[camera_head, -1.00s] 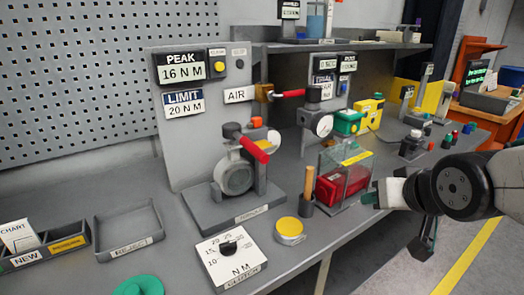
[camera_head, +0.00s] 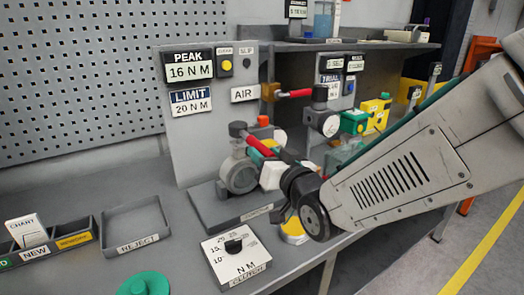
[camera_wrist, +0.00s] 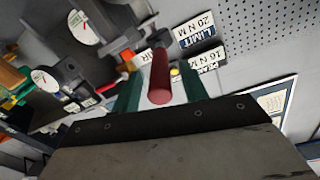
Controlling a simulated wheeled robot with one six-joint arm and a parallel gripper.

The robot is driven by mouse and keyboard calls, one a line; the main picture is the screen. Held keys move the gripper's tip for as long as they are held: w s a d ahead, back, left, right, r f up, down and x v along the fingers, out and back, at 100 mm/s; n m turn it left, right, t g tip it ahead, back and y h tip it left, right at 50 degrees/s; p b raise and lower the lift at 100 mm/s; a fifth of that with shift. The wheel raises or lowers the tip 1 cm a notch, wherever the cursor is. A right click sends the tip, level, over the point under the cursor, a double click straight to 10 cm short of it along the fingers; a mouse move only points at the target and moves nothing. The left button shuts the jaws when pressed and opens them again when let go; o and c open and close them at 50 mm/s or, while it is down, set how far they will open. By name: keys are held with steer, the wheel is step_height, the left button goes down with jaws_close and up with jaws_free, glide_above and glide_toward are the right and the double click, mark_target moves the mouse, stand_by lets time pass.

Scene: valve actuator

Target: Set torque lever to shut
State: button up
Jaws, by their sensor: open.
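The torque lever (camera_head: 260,146) is a red handle on the grey round-bodied fixture (camera_head: 238,175) on the bench. It slants down to the right from the dark pivot at the fixture's top. In the wrist view the red lever (camera_wrist: 160,76) points toward the camera, between my two green fingers. My gripper (camera_head: 277,153) is open at the lever's free end, one finger on each side. I cannot tell whether either finger touches it. My gripper hides part of the fixture's right side.
A second red lever (camera_head: 294,93) sits above, by the AIR label (camera_head: 245,94). The clutch dial box (camera_head: 236,256) and a yellow-topped round tin (camera_head: 293,231) are in front. The panel (camera_head: 192,130) stands behind, showing peak 16 N M and limit 20 N M. A reject tray (camera_head: 136,225) is left.

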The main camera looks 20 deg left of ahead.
mark_target(251, 140)
steer(key=shift+x, duration=1.25)
jaws_close()
